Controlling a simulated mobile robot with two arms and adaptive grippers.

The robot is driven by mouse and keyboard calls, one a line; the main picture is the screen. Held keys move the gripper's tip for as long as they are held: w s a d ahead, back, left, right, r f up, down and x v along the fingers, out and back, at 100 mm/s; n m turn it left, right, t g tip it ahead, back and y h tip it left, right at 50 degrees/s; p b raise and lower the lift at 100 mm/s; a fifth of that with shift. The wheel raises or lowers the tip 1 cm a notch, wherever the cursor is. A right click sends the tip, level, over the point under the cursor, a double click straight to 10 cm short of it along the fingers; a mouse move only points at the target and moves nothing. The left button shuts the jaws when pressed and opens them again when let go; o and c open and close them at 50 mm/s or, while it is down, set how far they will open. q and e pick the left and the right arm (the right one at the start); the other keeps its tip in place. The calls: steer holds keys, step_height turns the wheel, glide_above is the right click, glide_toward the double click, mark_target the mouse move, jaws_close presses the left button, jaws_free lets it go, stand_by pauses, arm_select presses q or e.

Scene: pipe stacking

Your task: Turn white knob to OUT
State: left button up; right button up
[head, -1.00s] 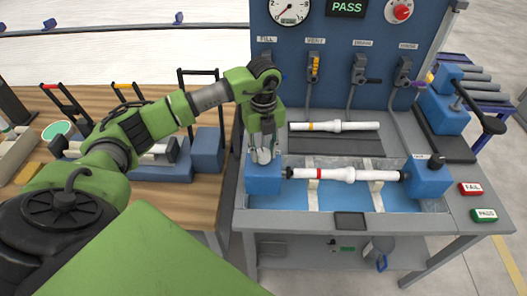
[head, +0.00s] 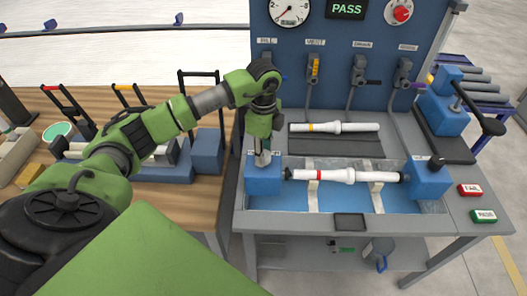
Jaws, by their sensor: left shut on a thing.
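My left gripper (head: 262,152) comes down from above onto the left blue block (head: 262,180) of the test bench. It is shut on the white knob (head: 262,160) on top of that block; the fingers hide most of the knob. A small white label lies at the knob, but its words are partly covered and too small to read. My right gripper is not in view.
A white pipe with a red band (head: 345,175) lies between the left block and the right blue block (head: 430,180). Another white pipe (head: 335,127) lies on a dark mat behind. The panel display (head: 347,9) reads PASS. Wall valves (head: 358,70) stand behind.

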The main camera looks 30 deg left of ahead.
arm_select(q)
steer(key=shift+r+n, duration=0.1)
steer(key=shift+n, duration=0.6)
steer(key=shift+w, duration=0.1)
steer(key=o, duration=1.1)
step_height(320, 180, up, 12)
